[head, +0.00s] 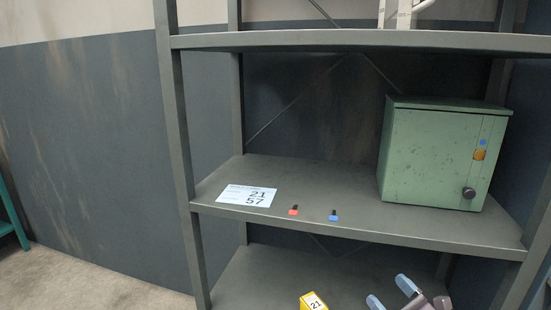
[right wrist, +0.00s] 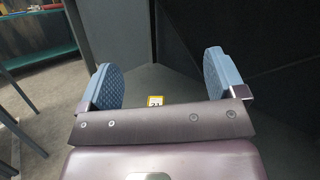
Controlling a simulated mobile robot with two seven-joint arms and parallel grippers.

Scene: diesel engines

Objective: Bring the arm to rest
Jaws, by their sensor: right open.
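My right gripper (head: 392,294) shows at the bottom edge of the head view, low in front of the shelving. Its two blue pads stand apart. In the right wrist view the gripper (right wrist: 160,80) is open, with nothing between its pads. A yellow block with a "21" label (head: 313,302) is at the bottom of the head view, left of the gripper. A small yellow label (right wrist: 155,100) also shows beyond the gripper's palm in the wrist view. My left gripper is in neither view.
The grey shelf (head: 330,183) carries a green metal box (head: 437,150), a white card reading 21 and 57 (head: 246,195), a red-ended key (head: 293,210) and a blue-ended key (head: 334,216). A shelf post (head: 177,130) stands left. Open floor (head: 90,280) lies left of the shelving.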

